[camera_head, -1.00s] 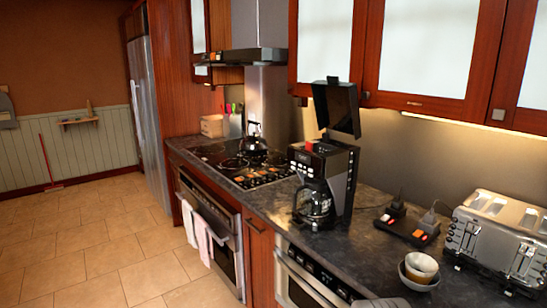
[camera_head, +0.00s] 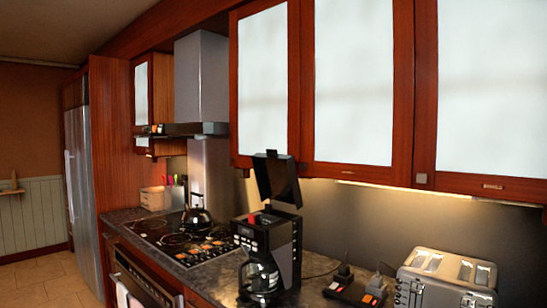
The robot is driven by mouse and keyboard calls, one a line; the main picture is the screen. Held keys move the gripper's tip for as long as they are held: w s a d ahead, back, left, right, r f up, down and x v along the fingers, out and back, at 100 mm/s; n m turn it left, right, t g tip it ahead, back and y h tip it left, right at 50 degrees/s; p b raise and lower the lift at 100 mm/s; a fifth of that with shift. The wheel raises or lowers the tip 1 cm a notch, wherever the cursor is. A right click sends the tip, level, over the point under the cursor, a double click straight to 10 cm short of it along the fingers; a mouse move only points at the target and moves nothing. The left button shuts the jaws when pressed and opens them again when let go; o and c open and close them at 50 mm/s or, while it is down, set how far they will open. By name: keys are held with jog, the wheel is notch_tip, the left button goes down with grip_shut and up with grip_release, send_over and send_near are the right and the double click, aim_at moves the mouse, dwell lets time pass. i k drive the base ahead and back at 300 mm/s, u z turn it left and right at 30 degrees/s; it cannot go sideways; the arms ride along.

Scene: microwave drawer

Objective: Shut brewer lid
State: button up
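The black coffee brewer (camera_head: 283,240) stands on the dark counter, right of the stove. Its black lid (camera_head: 277,180) is raised, standing open and upright above the body, close under the wall cabinets. A small red-orange part (camera_head: 252,219) shows at the top of the brewer. My gripper is not in view.
A silver toaster (camera_head: 443,281) and a black power strip (camera_head: 357,290) stand right of the brewer. A kettle (camera_head: 197,217) sits on the stove to the left. Wall cabinets (camera_head: 354,85) hang above the counter. Open floor (camera_head: 45,285) shows at lower left.

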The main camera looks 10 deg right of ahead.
aim_at(277, 179)
jog(key=z, duration=0.05)
jog(key=k, duration=0.65)
jog(key=u, duration=0.6)
jog(key=i, duration=0.85)
jog(key=u, duration=0.5)
jog(key=i, duration=0.9)
jog(key=z, duration=0.2)
